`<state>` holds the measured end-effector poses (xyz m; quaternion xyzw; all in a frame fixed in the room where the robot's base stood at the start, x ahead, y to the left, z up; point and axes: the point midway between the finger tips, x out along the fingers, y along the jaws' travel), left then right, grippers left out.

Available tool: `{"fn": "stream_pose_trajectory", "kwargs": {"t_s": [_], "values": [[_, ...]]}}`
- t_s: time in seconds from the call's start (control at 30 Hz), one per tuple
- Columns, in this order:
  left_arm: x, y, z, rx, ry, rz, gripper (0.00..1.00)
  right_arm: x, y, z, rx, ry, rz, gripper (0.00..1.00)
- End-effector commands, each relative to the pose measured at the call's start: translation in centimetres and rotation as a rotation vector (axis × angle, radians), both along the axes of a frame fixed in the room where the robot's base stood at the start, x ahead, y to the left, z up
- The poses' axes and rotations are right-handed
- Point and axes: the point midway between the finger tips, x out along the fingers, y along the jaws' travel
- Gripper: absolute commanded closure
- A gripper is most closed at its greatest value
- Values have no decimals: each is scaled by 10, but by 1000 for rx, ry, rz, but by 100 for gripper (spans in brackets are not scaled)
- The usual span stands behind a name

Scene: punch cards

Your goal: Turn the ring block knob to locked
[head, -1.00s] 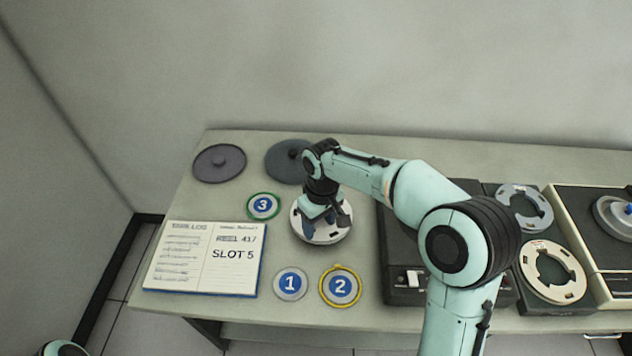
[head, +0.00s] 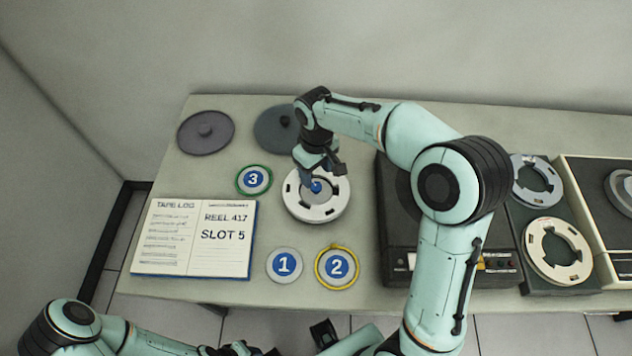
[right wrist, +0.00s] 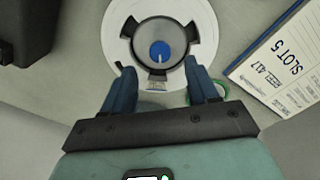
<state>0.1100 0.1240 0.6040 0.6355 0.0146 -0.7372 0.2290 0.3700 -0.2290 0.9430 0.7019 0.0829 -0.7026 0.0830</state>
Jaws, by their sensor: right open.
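The ring block is a white ring (head: 330,208) with dark notches, lying flat on the table. Its round blue knob (head: 316,187) sits at the grey centre. In the right wrist view the knob (right wrist: 160,52) shows a short white pointer line running from its middle toward the gripper. My right gripper (head: 313,178) is above the ring block, partly covering it. In the right wrist view its two blue fingers (right wrist: 161,78) are apart and empty, with the knob just beyond the gap between them. My left arm is low at the bottom edge; its jaws are not clear.
An open tape log (head: 195,238) lies left, reading reel 417, slot 5. Discs 3 (head: 254,180), 1 (head: 284,265) and 2 (head: 337,267) lie around the ring. Dark lids (head: 206,132) are behind. A dark tape machine (head: 395,255) stands right.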

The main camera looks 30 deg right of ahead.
Motion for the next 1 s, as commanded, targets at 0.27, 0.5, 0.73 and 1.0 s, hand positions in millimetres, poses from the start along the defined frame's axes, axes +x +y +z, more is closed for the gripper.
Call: {"fn": "stream_pose_trajectory", "kwargs": {"t_s": [0.27, 0.5, 0.73, 1.0], "values": [[-3, 0, -5, 0, 2, -1, 61, 0, 0, -45, 0, 2, 0, 41], [-3, 0, -6, 0, 3, -1, 61, 0, 0, -55, 0, -1, 0, 41], [-3, 0, -6, 0, 3, 0, 61, 0, 0, -54, 0, -1, 0, 51], [-3, 0, -6, 0, 3, 0, 61, 0, 0, -54, 0, -1, -1, 97]]}}
